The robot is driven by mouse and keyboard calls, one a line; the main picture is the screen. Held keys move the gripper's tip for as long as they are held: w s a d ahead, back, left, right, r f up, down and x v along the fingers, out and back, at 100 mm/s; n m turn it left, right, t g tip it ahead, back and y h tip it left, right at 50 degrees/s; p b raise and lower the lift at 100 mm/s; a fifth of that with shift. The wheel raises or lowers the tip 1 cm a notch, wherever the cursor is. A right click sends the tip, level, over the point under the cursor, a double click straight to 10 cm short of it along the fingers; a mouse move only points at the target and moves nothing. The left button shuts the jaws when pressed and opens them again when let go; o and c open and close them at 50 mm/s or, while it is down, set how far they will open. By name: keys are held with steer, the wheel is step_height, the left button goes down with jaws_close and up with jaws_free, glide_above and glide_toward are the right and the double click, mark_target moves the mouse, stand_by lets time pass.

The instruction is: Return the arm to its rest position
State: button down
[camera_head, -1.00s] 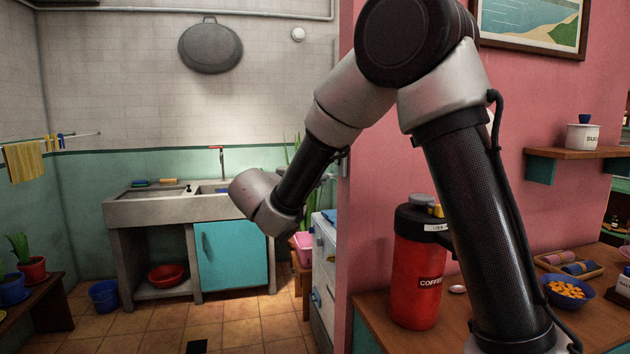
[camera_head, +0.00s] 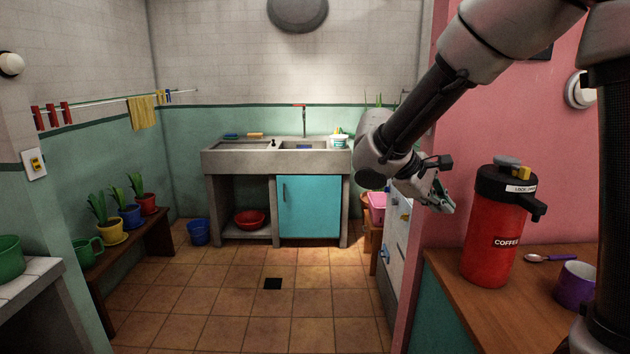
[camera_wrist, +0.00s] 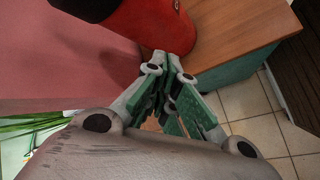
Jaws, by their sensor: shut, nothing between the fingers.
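My gripper (camera_head: 441,198) is at the end of my arm, in the air left of the red coffee flask in the head view. It is shut and empty. My arm reaches in from the upper right and bends down to the gripper. In the wrist view the green-padded fingers (camera_wrist: 175,112) are close together, with the red flask and the counter edge beyond them.
A red coffee flask (camera_head: 494,235) stands on the wooden counter (camera_head: 470,315) beside a purple cup (camera_head: 577,285) and a spoon (camera_head: 550,258). The pink wall (camera_head: 480,125) is close to my arm. A sink (camera_head: 262,160) stands at the back. The tiled floor (camera_head: 235,310) is clear.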

steer(key=s+d+r+m+t+y, duration=0.1)
steer(key=s+d+r+m+y, duration=0.1)
steer(key=s, duration=0.9)
steer(key=s+d+r+m+y, duration=0.1)
steer(key=s+d+m+y, duration=0.4)
steer(key=s, duration=0.7)
steer(key=shift+r+m+t+y, duration=0.35)
steer(key=shift+m+t+y, duration=0.05)
steer(key=shift+m+y, duration=0.45)
steer(key=shift+d, duration=0.1)
